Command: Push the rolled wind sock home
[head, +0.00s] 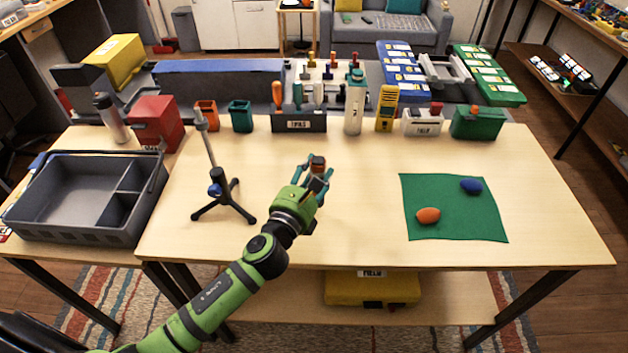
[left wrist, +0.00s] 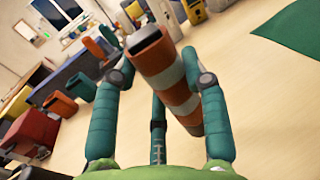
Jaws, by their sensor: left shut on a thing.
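The rolled wind sock is an orange and white banded roll (left wrist: 178,92), dark at its near end, tilted in the left wrist view. My left gripper (left wrist: 158,75) is shut on it, with teal fingers on both sides. In the head view, my left gripper (head: 316,180) is above the middle of the table, and only a small orange-brown end of the roll (head: 318,163) shows. A black tripod stand (head: 221,194) with a blue knob and thin grey pole stands to the left of the gripper, apart from it. My right gripper is not in view.
An orange cup (head: 205,115) and a teal cup (head: 240,117) stand at the back, beside a tool rack (head: 298,123). A green mat (head: 450,198) with two small lumps lies right. A grey tray (head: 60,222) is far left. The table between gripper and mat is clear.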

